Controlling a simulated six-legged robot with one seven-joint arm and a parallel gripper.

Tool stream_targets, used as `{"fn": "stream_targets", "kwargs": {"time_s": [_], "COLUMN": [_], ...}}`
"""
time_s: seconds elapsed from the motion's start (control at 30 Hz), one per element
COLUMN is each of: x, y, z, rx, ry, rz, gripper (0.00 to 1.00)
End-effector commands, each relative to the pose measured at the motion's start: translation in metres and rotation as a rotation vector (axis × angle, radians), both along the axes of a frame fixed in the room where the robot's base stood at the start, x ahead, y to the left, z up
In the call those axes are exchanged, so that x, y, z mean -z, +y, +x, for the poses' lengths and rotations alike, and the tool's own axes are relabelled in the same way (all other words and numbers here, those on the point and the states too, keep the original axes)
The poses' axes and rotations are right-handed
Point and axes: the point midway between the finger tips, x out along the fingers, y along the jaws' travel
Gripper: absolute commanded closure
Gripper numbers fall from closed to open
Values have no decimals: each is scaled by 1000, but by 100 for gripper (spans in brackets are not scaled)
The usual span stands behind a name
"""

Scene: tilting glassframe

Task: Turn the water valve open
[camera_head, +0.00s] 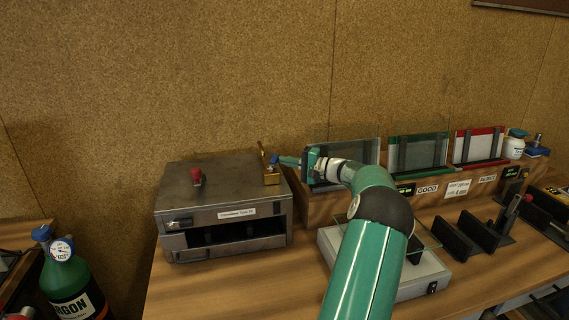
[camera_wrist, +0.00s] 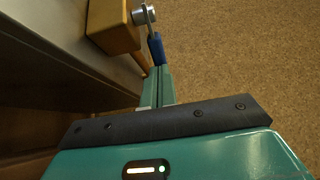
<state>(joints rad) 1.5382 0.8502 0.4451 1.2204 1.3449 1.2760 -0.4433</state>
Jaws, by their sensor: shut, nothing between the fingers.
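The water valve (camera_head: 271,177) is a small brass-coloured body on the right end of a grey metal box's top. Its blue handle (camera_head: 275,159) points towards my gripper. In the wrist view the valve body (camera_wrist: 113,30) is at the top, with a silver stem and the blue handle (camera_wrist: 156,48) hanging down from it. My gripper (camera_head: 284,160) comes from the right, its teal fingers together. In the wrist view the fingertips (camera_wrist: 159,70) are right at the handle's free end. I cannot tell whether they touch it. Nothing shows held between the fingers.
The grey metal box (camera_head: 222,213) bears a red knob (camera_head: 196,177). Framed glass panes (camera_head: 418,152) stand in a wooden rack (camera_head: 322,207) to the right, close behind my arm. A light grey case (camera_head: 419,277) lies below my arm. A green argon bottle (camera_head: 66,283) stands at left.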

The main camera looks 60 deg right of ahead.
Motion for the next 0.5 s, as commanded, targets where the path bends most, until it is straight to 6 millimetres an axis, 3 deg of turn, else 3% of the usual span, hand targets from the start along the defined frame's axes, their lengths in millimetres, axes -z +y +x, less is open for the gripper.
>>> {"fn": "stream_targets", "kwargs": {"time_s": [0.5], "x": [0], "y": [-4], "z": [26], "rx": [3], "ry": [0], "rz": [0], "gripper": [100]}}
